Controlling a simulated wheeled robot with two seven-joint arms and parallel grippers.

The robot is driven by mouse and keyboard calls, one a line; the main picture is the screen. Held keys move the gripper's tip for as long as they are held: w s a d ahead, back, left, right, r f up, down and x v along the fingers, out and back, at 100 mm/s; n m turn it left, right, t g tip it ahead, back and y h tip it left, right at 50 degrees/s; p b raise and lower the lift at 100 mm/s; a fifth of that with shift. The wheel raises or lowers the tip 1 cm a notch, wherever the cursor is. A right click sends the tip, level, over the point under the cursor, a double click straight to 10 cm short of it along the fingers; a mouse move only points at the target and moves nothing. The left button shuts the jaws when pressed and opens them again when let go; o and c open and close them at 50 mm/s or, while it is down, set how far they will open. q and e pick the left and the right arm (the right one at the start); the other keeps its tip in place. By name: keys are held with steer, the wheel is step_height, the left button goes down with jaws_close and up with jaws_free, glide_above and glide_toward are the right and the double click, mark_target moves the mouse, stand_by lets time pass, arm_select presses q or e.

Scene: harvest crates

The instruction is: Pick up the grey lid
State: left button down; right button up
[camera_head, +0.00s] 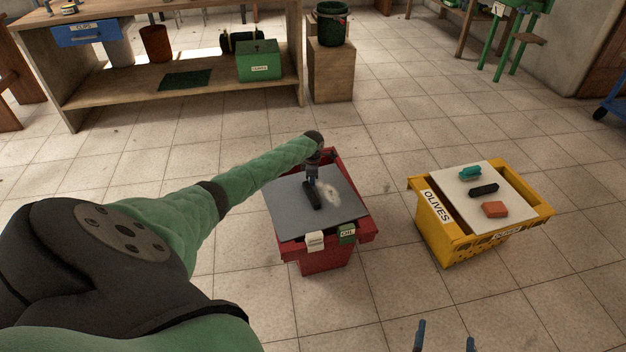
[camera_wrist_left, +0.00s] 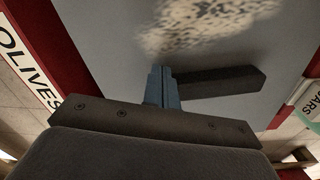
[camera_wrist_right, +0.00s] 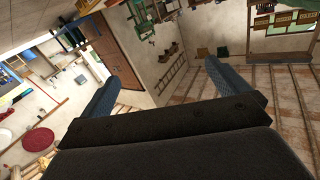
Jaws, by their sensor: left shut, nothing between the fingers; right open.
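The grey lid (camera_head: 290,203) lies on top of the red crate (camera_head: 322,254). It has a black bar handle (camera_head: 312,195) and a pale speckled patch. My left gripper (camera_head: 311,177) is over the lid at the far end of the handle. In the left wrist view its fingers (camera_wrist_left: 162,88) are together, beside the end of the black handle (camera_wrist_left: 218,82), with nothing seen between them; I cannot tell whether they touch it. My right gripper (camera_head: 446,338) is at the bottom edge of the head view, open and empty; its spread fingers show in the right wrist view (camera_wrist_right: 155,100).
A yellow crate (camera_head: 436,232) labelled OLIVES stands to the right, with a white lid (camera_head: 463,186) bearing a teal, a black and an orange item. A wooden workbench (camera_head: 180,95) stands behind. Tiled floor between the crates is clear.

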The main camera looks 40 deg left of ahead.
arm_select(q)
steer(key=a+r+p, duration=0.1)
steer(key=p, duration=0.3)
steer(key=shift+s+a+p, duration=0.1)
steer(key=shift+a+p, duration=0.05)
steer(key=shift+p, duration=0.15)
steer(key=s+p, duration=0.1)
steer(key=p, duration=0.1)
steer(key=f+p, duration=0.1)
steer(key=shift+s+a+f+p, duration=0.1)
steer(key=shift+s+f+p, duration=0.05)
steer(key=shift+s+p, duration=0.25)
arm_select(e)
steer(key=s+d+f+g+h, duration=0.1)
steer(key=s+f+g, duration=0.9)
steer(key=s+f, duration=0.4)
steer(key=shift+f+h, duration=0.4)
steer(key=shift+f, duration=0.4)
steer(key=shift+d+r, duration=0.15)
